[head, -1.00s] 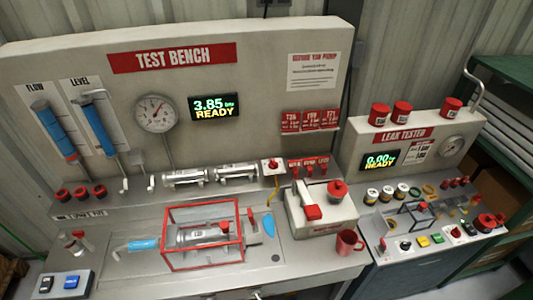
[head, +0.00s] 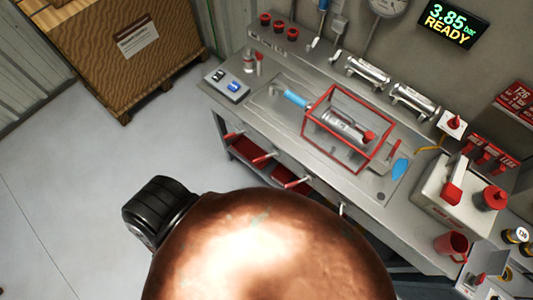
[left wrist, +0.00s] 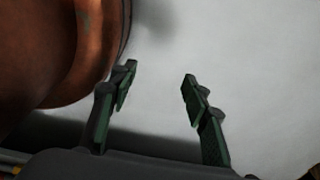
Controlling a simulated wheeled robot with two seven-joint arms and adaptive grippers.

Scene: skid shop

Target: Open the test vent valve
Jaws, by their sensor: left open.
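The test bench (head: 290,125) stands at the upper right of the head view. On it is a red-framed clear guard (head: 348,130) around a silver cylinder (head: 343,127) with a red knob at its right end. A small white block with a red knob (head: 452,123) sits behind it to the right. I cannot tell which fitting is the test vent valve. My left gripper (left wrist: 159,76) is open and empty in the left wrist view, over plain pale grey. My right gripper is in neither view.
A wooden crate (head: 115,40) on a pallet stands at upper left. Open red drawers (head: 252,150) show under the bench front. A red mug (head: 452,245) stands at the right. The grey floor (head: 70,190) is clear. My own copper-coloured body part hides the lower middle.

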